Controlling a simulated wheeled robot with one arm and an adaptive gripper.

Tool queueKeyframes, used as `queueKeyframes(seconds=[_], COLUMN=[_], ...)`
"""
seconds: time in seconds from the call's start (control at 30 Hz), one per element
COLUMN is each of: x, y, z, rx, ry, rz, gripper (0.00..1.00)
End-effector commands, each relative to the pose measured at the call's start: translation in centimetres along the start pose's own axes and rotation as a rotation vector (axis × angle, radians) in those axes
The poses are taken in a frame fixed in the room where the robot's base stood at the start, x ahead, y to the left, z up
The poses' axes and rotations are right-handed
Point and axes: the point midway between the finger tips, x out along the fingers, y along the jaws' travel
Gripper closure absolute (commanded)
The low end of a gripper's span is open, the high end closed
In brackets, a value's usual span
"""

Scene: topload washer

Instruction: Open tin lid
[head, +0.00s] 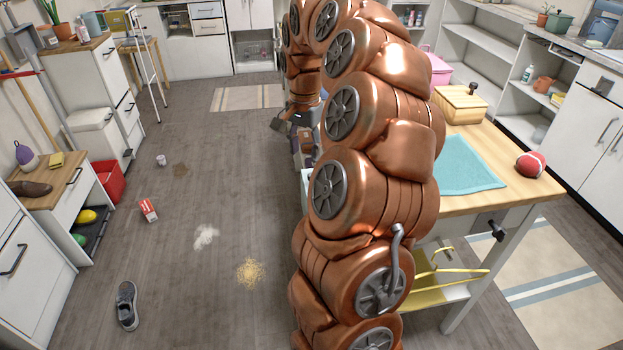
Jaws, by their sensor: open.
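My gripper (294,128) hangs beside the left end of the wooden-topped table, partly hidden behind my large copper-coloured arm. Its jaws are open, and I see nothing held in them. I cannot tell whether this box is the tin; no other lidded tin is plain to see, and my arm hides part of the table.
The table (520,187) also bears a teal cloth (465,166) and a red ball-like thing (531,164). A shoe (126,305), a small red-and-white box (148,210), a small can (161,160) and spills lie on the floor. The floor left of my arm is mostly free.

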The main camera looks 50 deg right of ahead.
Motion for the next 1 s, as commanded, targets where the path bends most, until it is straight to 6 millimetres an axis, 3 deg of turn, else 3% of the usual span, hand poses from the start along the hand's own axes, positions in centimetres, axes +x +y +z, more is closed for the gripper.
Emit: queueKeyframes(seconds=[0.1, 0.2, 0.37, 0.8, 1.0], x=[0.8, 1.0, 1.8, 7.5, 8.6], y=[0.6, 0.8, 0.7, 0.8, 0.8], z=[-1.7, -2.1, -2.1, -2.0, -2.0], rx=[0.062, 0.079, 0.079, 0.076, 0.075], ry=[0.003, 0.004, 0.006, 0.002, 0.003], rz=[0.002, 0.005, 0.003, 0.005, 0.004], gripper=[0.51, 0.51, 0.51, 0.51, 0.51])
